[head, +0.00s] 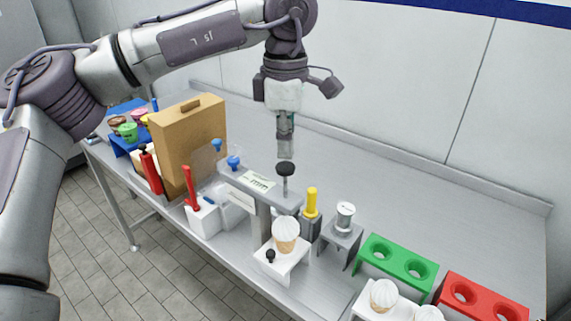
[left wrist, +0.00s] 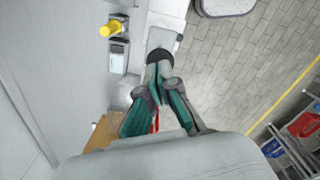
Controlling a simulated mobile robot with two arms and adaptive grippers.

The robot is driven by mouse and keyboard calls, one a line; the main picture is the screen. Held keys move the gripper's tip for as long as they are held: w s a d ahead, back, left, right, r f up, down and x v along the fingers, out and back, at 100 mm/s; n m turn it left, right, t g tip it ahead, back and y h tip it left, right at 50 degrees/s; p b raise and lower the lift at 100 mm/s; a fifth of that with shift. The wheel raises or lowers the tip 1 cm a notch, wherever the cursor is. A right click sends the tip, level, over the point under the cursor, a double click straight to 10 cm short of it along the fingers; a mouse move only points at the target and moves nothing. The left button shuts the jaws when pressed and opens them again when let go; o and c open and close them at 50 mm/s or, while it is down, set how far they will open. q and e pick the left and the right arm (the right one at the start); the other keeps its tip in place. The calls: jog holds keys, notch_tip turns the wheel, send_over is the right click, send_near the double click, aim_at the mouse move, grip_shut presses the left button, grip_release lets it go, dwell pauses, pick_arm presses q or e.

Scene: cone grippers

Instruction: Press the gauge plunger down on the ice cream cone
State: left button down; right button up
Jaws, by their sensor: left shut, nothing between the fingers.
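The gauge plunger has a round black knob (head: 285,168) on a thin metal rod, raised above the end of the gauge's arm. A pale ice cream cone (head: 285,235) stands upright on a white stand below that end. My left gripper (head: 285,155) points straight down with its fingers shut and empty, right above the knob. In the left wrist view, the closed fingertips (left wrist: 158,70) overlap the black knob (left wrist: 159,55). I cannot tell whether they touch it. My right gripper is in neither view.
A tan case (head: 190,138) and a red-handled lever (head: 188,183) stand to the left. A yellow-handled tool (head: 311,202) and a metal cup (head: 344,215) are right of the gauge. Green (head: 392,250) and red (head: 485,292) holders stand further right. The table's back right is clear.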

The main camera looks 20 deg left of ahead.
aim_at(285, 166)
pick_arm(q)
jog(key=shift+f, duration=0.1)
jog(key=shift+f+b, duration=1.7)
jog(key=shift+f, duration=0.6)
jog(key=shift+r, duration=0.1)
notch_tip(285, 166, up, 13)
jog(key=p, duration=1)
dwell(0.6)
